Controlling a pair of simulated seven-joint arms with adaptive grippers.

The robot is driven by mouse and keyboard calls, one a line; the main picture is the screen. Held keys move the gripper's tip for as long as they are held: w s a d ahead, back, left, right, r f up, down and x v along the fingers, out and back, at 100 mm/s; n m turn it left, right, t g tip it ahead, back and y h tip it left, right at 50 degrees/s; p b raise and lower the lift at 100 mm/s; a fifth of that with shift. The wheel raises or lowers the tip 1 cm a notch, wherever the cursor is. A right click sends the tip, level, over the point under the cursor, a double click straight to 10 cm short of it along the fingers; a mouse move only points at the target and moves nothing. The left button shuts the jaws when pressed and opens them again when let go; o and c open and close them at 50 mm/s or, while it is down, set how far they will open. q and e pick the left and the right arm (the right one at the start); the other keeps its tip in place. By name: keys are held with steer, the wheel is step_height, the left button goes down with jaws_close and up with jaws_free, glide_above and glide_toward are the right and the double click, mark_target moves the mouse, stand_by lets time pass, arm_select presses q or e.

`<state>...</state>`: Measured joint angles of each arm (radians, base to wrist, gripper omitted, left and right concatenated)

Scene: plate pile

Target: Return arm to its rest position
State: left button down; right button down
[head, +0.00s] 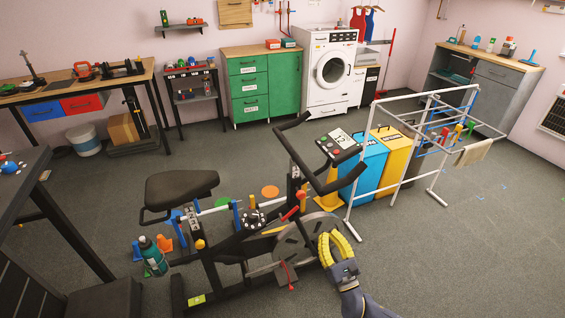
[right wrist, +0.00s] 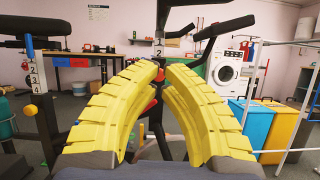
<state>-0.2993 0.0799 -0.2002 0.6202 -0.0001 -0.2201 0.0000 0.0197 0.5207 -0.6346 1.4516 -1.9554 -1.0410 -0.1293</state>
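My right gripper (head: 337,245), with curved ribbed yellow fingers, is at the lower middle of the head view, above the floor beside the right end of the exercise bike (head: 215,242). In the right wrist view the two fingers (right wrist: 160,66) curve toward each other, with a narrow gap between the tips. Nothing is held between them. The bike's dark post (right wrist: 158,50) stands beyond the tips. My left gripper is not in the head view.
A white drying rack (head: 357,190) stands to the right, by blue (head: 368,165) and yellow bins (head: 395,155). A teal bottle (head: 153,257) is left of the bike. A dark table (head: 30,175) is at far left. Floor at lower right is clear.

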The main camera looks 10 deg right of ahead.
steer(key=d+f+m+g+h, duration=0.3)
steer(key=d+f+m, duration=0.2)
steer(key=f, duration=0.4)
steer(key=d+f+m+g+h, duration=0.3)
steer(key=d+f+m+g, duration=0.15)
steer(key=f, duration=0.35)
steer(key=s+d+f+m+g, duration=0.25)
steer(key=s+f+m, duration=0.25)
steer(key=f, duration=0.4)
steer(key=s+d+f+m+g, duration=0.1)
steer(key=s+f+m+g, duration=0.25)
steer(key=s+f, duration=0.45)
steer(key=s+a+f+m+g+y, duration=0.1)
steer(key=s+a+f+m+g, duration=0.1)
steer(key=s+f+m, duration=0.4)
steer(key=s+a+f+m+g, duration=0.2)
steer(key=s+a+f+m, duration=0.1)
steer(key=s+f, duration=0.55)
steer(key=s+a+f+m+g, duration=0.1)
steer(key=s+a+m, duration=0.1)
steer(key=s, duration=0.6)
steer(key=s+a+f+m+g+y, duration=0.1)
steer(key=s+a, duration=0.3)
steer(key=s, duration=0.4)
steer(key=s+a+f+m+g, duration=0.1)
steer(key=s+a+f+m, duration=0.2)
steer(key=s, duration=0.5)
steer(key=shift+a+g+y, duration=0.35)
steer(key=shift+a+y, duration=0.05)
steer(key=shift+a, duration=0.15)
